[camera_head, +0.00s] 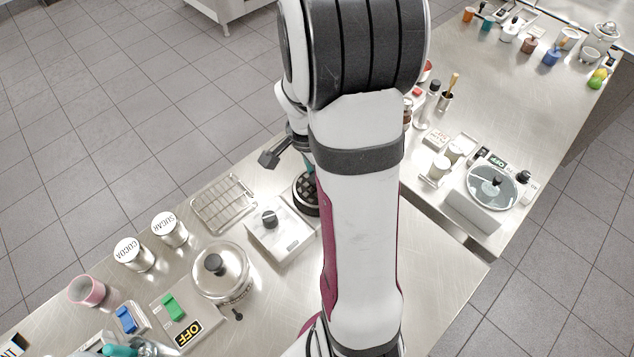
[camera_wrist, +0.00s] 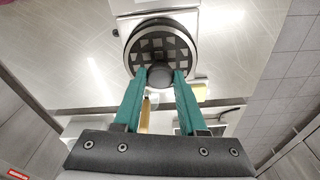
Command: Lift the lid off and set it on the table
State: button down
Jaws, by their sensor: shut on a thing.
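A steel pot (camera_head: 236,290) stands on the counter in the head view, with its round lid (camera_head: 205,283) on it and a black knob (camera_head: 213,264) on top. My gripper (camera_wrist: 161,77) is away from this pot, to its upper right in the head view and partly hidden by my arm. Its teal fingers are closed on a dark rounded knob (camera_wrist: 161,73) in the wrist view. The knob lies over the near edge of a round, silver-rimmed dark piece with a grid pattern (camera_wrist: 160,46). I cannot tell whether the two are joined.
A white box with a dark dial (camera_head: 283,233) and a wire rack (camera_head: 223,203) stand near the gripper. Sugar and cocoa tins (camera_head: 134,255) stand at left. A second counter (camera_head: 520,80) at right holds cups and a round glass-topped device (camera_head: 493,188). Bare metal lies at front right.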

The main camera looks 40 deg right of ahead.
notch_tip(320, 180, up, 4)
jog(key=s+d+r, duration=0.5)
jog(key=s+r, duration=0.2)
jog(key=s, duration=0.4)
jog(key=w+d+f, duration=0.1)
jog(key=w+d, duration=0.1)
jog(key=w, duration=0.4)
jog(key=w+d+f, duration=0.1)
jog(key=w+f, duration=0.1)
jog(key=w, duration=0.5)
jog(key=w+a+f, duration=0.2)
jog(key=w+f, duration=0.2)
jog(key=w+a+f, duration=0.3)
jog(key=w+f, duration=0.1)
jog(key=w, duration=0.1)
jog(key=w+a+f, duration=0.3)
jog(key=w+f, duration=0.1)
jog(key=shift+w, duration=0.2)
jog(key=shift+f, duration=0.4)
jog(key=shift+f, duration=0.2)
